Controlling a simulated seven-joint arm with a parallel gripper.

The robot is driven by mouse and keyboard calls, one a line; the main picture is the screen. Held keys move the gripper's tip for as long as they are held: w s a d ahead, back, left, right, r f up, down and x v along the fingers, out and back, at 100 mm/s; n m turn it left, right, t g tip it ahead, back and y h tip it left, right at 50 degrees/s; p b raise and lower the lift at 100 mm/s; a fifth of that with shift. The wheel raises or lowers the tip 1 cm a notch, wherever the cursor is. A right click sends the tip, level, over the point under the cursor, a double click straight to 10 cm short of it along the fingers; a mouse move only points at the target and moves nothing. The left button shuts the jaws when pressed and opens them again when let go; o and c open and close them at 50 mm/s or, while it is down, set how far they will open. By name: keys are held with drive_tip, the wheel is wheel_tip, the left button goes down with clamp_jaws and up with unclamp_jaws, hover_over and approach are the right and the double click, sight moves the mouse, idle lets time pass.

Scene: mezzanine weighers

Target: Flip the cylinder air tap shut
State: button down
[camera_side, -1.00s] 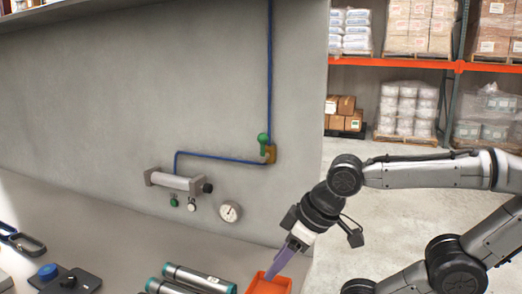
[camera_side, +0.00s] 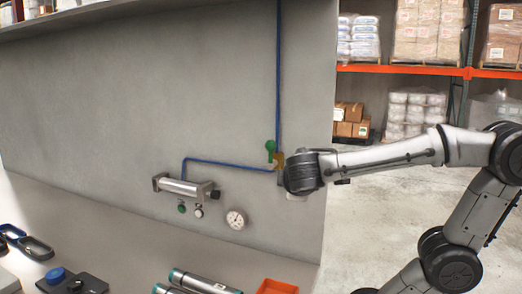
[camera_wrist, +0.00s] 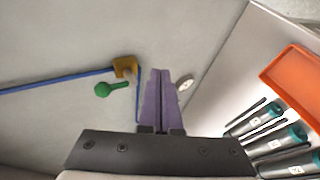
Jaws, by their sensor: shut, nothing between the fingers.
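The air tap has a brass-yellow body (camera_side: 279,161) on the grey wall, where a blue pipe from above meets one running left to the silver cylinder (camera_side: 183,189). Its green lever (camera_side: 270,147) points up, beside the vertical pipe. In the wrist view, the tap body (camera_wrist: 125,65) and lever (camera_wrist: 113,88) lie just left of my gripper (camera_wrist: 160,73). Its purple fingers are shut and empty, and look apart from the lever. In the side view, my wrist hides the fingers.
A round gauge (camera_side: 236,219) and green and white knobs sit below the cylinder. On the bench are an orange tray (camera_side: 277,287), teal-ended tubes (camera_side: 205,282) and a dark block with a blue knob (camera_side: 56,274). The wall ends right of the tap.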

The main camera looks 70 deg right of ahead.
sight(272, 154)
drive_tip(key=w+a+r+n+t+h, duration=0.3)
drive_tip(key=w+r+n+t, duration=0.1)
drive_tip(key=w, duration=0.6)
drive_tip(key=shift+r+n, duration=0.4)
drive_tip(key=shift+r, duration=0.45)
drive_tip(key=w+d, duration=0.1)
drive_tip(key=d, duration=0.8)
drive_tip(key=shift+d, duration=0.2)
drive_tip(key=shift+f, duration=0.1)
drive_tip(key=shift+m, duration=0.5)
